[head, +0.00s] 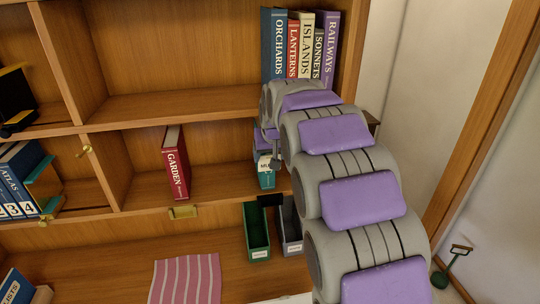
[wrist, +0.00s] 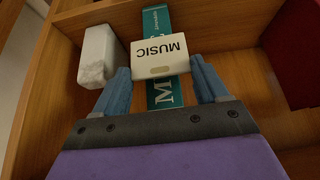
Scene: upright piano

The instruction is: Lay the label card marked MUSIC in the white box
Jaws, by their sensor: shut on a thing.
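The MUSIC label card (wrist: 160,50) is white, with its lettering upside down in the wrist view. It sits between the blue fingers of my gripper (wrist: 160,68), which is shut on its two sides. In the head view the card (head: 264,162) shows partly beside my arm, in front of a teal book (head: 266,182) on the middle shelf. The teal book (wrist: 164,92) also shows behind the card in the wrist view; I cannot tell whether they touch. I cannot make out a white box for certain in either view.
A pale block (wrist: 98,52) stands left of the card, close to the left finger. A red GARDEN book (head: 176,163) stands on the same shelf, with free room beside it. Below are a green box (head: 257,240), a grey box (head: 291,235) and a striped pink cloth (head: 186,280).

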